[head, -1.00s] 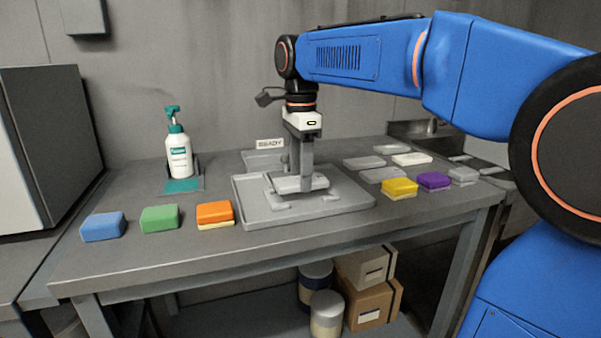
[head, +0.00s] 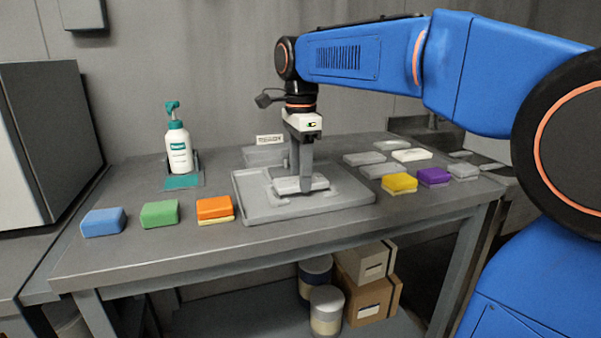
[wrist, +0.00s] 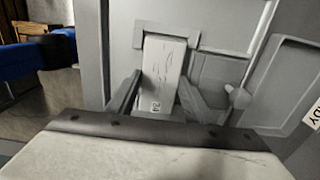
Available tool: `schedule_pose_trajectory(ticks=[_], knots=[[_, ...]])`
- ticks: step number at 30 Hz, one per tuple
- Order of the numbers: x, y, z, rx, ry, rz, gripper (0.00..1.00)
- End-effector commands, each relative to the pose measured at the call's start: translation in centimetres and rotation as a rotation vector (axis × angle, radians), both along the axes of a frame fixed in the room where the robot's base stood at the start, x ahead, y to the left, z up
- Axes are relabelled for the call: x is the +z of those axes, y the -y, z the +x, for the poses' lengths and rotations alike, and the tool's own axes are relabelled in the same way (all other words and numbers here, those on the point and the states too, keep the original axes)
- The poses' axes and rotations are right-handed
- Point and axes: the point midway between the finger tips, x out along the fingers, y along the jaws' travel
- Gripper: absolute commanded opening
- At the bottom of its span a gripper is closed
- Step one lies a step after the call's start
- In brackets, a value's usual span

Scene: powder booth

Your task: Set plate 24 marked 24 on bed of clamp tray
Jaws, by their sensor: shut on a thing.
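Plate 24 (head: 290,185) is a pale, flat plate at the middle of the clamp tray (head: 262,212). In the wrist view plate 24 (wrist: 162,72) shows a dark mark reading about 24 near its close end, and thin dark lines on its face. My gripper (head: 304,182) points down and is shut on the plate. In the wrist view its fingers (wrist: 155,100) stand on both sides of the plate. The plate lies at or very near the bed, within raised corner edges; whether it touches the bed cannot be told.
A sign (head: 270,140) stands behind the tray. A pump bottle (head: 178,150) stands at the back left. Blue (head: 103,223), green (head: 160,213) and orange (head: 215,208) blocks lie left. Yellow (head: 399,183) and purple (head: 433,177) blocks and several pale plates (head: 411,155) lie right.

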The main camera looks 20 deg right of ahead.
Motion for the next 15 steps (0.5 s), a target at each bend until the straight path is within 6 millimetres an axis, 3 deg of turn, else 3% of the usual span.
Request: schedule_pose_trajectory(ticks=[15], knots=[[-0.51, 0.00, 0.03, 0.000, 0.002, 0.000, 0.11]])
